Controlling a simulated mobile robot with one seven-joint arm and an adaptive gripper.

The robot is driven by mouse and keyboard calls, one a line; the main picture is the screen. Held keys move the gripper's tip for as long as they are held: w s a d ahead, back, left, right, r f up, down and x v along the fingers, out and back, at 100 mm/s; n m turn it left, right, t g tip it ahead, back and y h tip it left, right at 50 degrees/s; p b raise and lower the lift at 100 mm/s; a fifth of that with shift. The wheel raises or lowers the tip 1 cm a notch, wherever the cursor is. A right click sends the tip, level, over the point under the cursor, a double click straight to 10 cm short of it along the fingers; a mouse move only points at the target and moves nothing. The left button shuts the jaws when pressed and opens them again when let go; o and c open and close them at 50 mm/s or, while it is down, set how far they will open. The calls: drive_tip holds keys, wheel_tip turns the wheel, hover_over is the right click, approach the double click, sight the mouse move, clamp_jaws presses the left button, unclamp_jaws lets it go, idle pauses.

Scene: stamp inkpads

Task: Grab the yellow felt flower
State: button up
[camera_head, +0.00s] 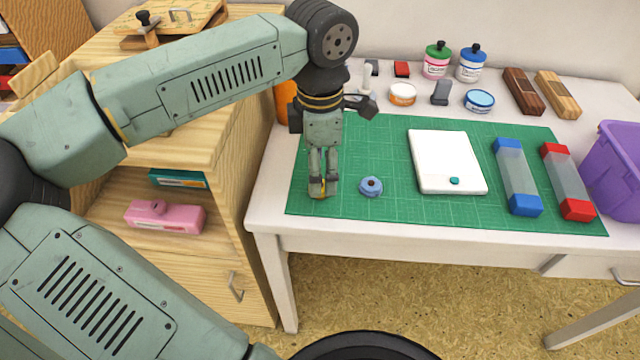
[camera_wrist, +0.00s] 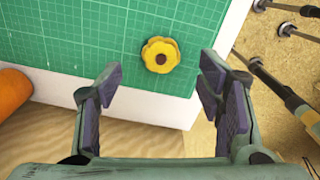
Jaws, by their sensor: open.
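The yellow felt flower (camera_wrist: 160,55), with a dark brown centre, lies on the green cutting mat in the wrist view, near the mat's edge. It sits ahead of and between the open fingers of my gripper (camera_wrist: 158,90), not touching them. In the head view my gripper (camera_head: 322,188) points down over the left part of the mat. Only a small bit of yellow-orange shows at its fingertips there, and the rest of the flower is hidden behind them.
A blue felt flower (camera_head: 371,187) lies just right of my gripper on the green mat (camera_head: 390,150). A white pad (camera_head: 440,150) and clear blocks with blue (camera_head: 517,180) and red ends (camera_head: 568,182) lie further right. An orange cylinder (camera_wrist: 12,93) stands left of the mat.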

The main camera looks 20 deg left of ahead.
drive_tip(key=shift+f, duration=1.85)
drive_tip(key=c, duration=0.8)
